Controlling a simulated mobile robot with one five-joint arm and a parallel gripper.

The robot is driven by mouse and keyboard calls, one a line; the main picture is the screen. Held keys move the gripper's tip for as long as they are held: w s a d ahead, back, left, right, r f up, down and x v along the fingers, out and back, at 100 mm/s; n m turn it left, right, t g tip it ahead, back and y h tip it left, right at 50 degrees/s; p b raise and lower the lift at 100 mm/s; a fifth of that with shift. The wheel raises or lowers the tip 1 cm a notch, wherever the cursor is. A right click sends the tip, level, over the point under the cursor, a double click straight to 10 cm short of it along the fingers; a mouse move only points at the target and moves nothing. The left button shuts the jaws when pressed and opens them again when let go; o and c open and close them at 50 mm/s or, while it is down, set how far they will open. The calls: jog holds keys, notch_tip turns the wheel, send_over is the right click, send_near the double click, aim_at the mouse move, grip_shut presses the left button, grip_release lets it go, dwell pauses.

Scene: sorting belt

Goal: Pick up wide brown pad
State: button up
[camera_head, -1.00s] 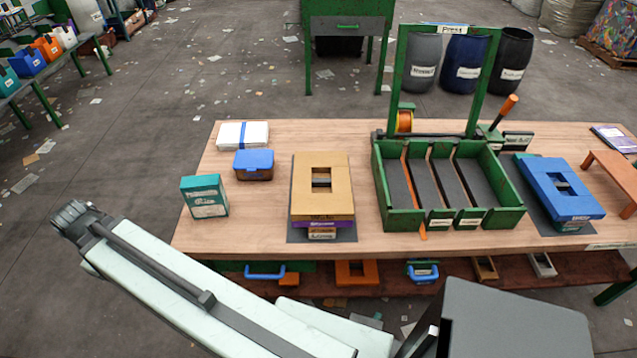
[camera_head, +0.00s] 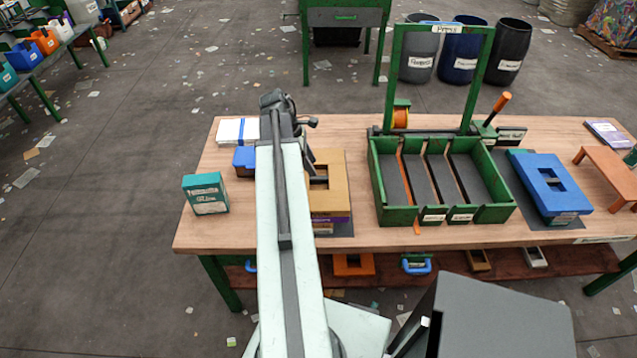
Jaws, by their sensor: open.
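The wide brown pad (camera_head: 334,200) is a tan rectangular block with a square opening through its middle. It lies flat on top of a stack on a dark mat (camera_head: 340,230), with a purple-edged piece (camera_head: 333,219) under it. My arm crosses in front and hides the left part of the pad. My gripper (camera_head: 307,153) is at the far end of the arm, above the pad's far left side. It is open and apart from the pad as far as I can see. Its fingers are small, dark and partly hidden by my arm.
A teal box (camera_head: 206,194), a blue-lidded box (camera_head: 244,160) and a white pack (camera_head: 229,131) stand left. The green divided press tray (camera_head: 400,216) stands close right, its tall frame (camera_head: 490,75) behind. A blue pad stack (camera_head: 550,188) and orange stand (camera_head: 606,172) are farther right.

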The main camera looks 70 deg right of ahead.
aim_at(318, 177)
jog(key=b+x, duration=0.3)
jog(key=x, duration=0.1)
jog(key=b+x, duration=0.2)
jog(key=x, duration=0.1)
jog(key=shift+w+f+b, duration=0.1)
jog(key=shift+w+b, duration=0.15)
jog(key=shift+b, duration=0.05)
jog(key=shift+r, duration=0.2)
grip_shut()
